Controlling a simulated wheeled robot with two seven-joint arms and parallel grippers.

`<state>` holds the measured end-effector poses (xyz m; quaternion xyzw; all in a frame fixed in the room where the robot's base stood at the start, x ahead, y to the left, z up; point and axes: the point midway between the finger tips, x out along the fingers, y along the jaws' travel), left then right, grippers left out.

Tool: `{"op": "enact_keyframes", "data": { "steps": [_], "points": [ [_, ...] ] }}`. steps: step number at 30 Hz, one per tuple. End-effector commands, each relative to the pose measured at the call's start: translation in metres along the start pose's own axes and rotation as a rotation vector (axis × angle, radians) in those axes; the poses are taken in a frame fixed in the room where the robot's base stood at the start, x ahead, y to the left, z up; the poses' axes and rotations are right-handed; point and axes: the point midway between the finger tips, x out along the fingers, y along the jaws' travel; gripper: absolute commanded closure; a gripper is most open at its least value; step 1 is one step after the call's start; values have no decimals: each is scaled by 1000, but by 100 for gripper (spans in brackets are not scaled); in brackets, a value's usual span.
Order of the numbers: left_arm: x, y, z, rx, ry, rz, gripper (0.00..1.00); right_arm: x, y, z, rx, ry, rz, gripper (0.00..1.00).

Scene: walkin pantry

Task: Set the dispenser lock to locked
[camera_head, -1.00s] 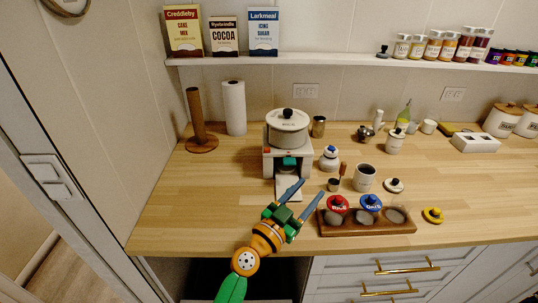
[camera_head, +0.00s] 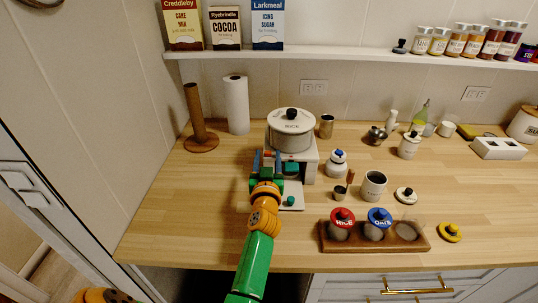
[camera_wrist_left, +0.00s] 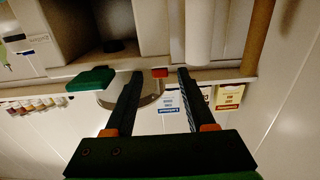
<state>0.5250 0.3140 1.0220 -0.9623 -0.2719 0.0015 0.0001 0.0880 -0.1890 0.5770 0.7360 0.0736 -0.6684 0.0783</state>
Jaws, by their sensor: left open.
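The dispenser (camera_head: 309,165) is a white machine on the wooden counter, with a lidded grey pot (camera_head: 291,133) on top and a teal-green block (camera_head: 291,168) at its front. The green block also shows in the left wrist view (camera_wrist_left: 92,80). A small red piece (camera_wrist_left: 160,72) on the dispenser's front edge shows there too; I cannot tell its setting. My left gripper (camera_head: 266,154) is open at the dispenser's front left. In the wrist view its two fingers (camera_wrist_left: 160,86) point at the red piece, one on each side; contact is not clear.
A paper towel roll (camera_head: 236,106) and a wooden holder (camera_head: 198,125) stand to the left. A white jar (camera_head: 337,166), a mug (camera_head: 373,187) and a wooden tray (camera_head: 322,241) with jars stand to the right. The counter's front left is clear.

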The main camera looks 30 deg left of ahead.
Motion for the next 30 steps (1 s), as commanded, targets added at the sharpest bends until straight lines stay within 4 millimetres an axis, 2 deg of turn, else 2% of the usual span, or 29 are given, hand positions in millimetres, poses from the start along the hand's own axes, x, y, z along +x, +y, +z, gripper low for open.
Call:
{"op": "enact_keyframes", "data": {
  "steps": [1,7,30],
  "points": [
    [0,0,0,0,1,0,45,0,0,2,0,-3,-1,100],
    [0,0,0,0,2,0,99,0,-1,4,1,-7,-2,100],
    [0,0,-1,0,3,0,100,0,-1,2,0,-5,-2,100]
  ]
}}
